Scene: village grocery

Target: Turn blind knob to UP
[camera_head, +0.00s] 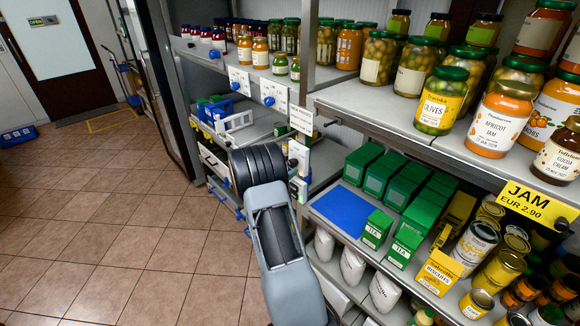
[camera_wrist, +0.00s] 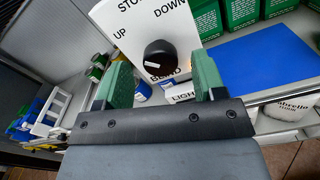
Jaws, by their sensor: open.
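The black blind knob (camera_wrist: 160,58) sits on a white panel (camera_wrist: 115,18) in the wrist view. The panel reads UP at left, DOWN at right, a partly cut-off STO- word at the top, and a partly covered word below the knob. My gripper (camera_wrist: 162,68) is open, with one green-padded finger on each side of the knob in the picture. I cannot tell whether either finger touches it. In the head view my arm reaches to the shelf post, and the knob cannot be made out.
A blue mat (camera_head: 343,212) and green tea boxes (camera_head: 378,228) lie on the shelf right of my arm. Jars (camera_head: 440,100) line the shelf above. White plates with blue knobs (camera_head: 268,100) hang on the left shelf edge. The tiled floor (camera_head: 130,220) at left is open.

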